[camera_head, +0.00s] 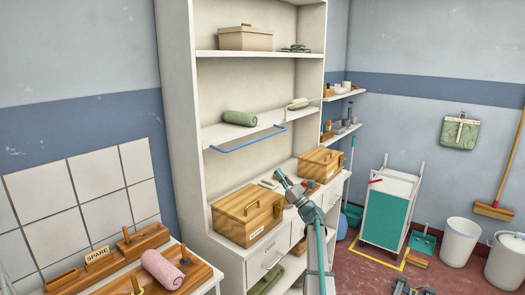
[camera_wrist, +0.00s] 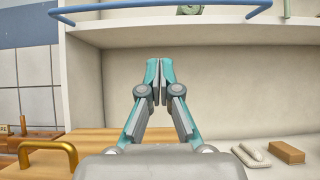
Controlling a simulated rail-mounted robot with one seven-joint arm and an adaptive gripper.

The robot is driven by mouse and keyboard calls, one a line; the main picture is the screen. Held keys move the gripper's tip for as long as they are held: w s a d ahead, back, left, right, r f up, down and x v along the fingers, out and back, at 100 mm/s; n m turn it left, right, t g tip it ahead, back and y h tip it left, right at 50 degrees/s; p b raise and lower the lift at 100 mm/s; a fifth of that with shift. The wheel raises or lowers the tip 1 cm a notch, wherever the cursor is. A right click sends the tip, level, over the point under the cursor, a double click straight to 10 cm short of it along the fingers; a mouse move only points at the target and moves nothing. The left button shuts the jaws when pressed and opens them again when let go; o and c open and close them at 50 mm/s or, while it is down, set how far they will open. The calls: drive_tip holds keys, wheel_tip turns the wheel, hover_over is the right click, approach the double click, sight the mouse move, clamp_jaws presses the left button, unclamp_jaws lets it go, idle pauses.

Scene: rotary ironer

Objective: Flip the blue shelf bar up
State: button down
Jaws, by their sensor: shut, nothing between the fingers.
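The blue shelf bar (camera_head: 250,140) runs along the front edge of the middle shelf (camera_head: 228,131) in the head view. It hangs slightly below and in front of that shelf. In the wrist view the bar (camera_wrist: 165,20) crosses the top of the picture, with its bent end at the upper left. My gripper (camera_head: 279,176) is below the bar and toward its right end in the head view. In the wrist view my gripper (camera_wrist: 155,75) points forward under the bar with its fingertips together. It is shut and empty, apart from the bar.
A green roll (camera_head: 240,118) lies on the middle shelf. Wooden boxes (camera_head: 247,215) and (camera_head: 320,165) stand on the counter below. Small items, including a brown block (camera_wrist: 286,152), lie on the counter. The space between counter and shelf is mostly free.

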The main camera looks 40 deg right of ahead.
drive_tip(key=s+r+p+x, duration=0.1)
drive_tip(key=p+x, duration=0.4)
drive_tip(key=x, duration=0.8)
drive_tip(key=shift+s+d+r, duration=0.15)
drive_tip(key=shift+s+r, duration=0.2)
drive_tip(key=shift+r, duration=0.15)
drive_tip(key=shift+s+d, duration=0.1)
